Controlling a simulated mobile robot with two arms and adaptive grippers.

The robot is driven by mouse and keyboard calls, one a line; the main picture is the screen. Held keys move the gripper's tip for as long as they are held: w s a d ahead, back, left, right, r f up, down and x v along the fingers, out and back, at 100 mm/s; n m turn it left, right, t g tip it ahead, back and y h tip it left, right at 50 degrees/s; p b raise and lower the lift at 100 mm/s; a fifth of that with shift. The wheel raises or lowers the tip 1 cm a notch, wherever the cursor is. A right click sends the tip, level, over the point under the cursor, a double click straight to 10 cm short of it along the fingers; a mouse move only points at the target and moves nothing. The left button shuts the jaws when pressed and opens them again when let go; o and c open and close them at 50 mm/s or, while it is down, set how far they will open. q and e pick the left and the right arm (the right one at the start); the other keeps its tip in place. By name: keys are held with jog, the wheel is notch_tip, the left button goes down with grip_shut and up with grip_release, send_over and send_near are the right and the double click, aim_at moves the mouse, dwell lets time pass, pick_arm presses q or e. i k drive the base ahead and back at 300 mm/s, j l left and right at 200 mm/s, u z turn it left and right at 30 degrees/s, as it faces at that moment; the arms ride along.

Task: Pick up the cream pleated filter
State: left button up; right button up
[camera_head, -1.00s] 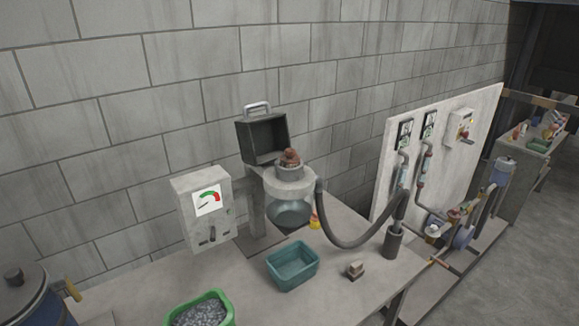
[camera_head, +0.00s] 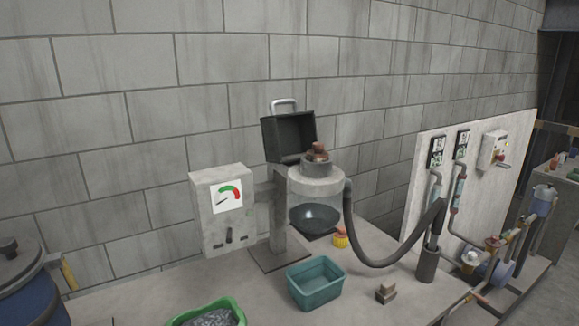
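No cream pleated filter can be made out for certain. Neither of my grippers is in view.
An empty-looking teal bin (camera_head: 316,283) stands on the grey workbench (camera_head: 250,292). A green tub (camera_head: 207,314) of grey bits is at the front edge. A gauge box (camera_head: 222,209), a dark hose (camera_head: 385,262), a yellow-handled brush (camera_head: 341,239) and a blue drum (camera_head: 30,290) stand around.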

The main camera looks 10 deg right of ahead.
aim_at(317, 154)
jog(key=i+l+u, duration=0.1)
jog(key=l+u, duration=0.15)
jog(key=u, duration=0.2)
jog(key=l+u, duration=0.3)
jog(key=u, duration=0.15)
jog(key=l+u, duration=0.3)
jog(key=u, duration=0.15)
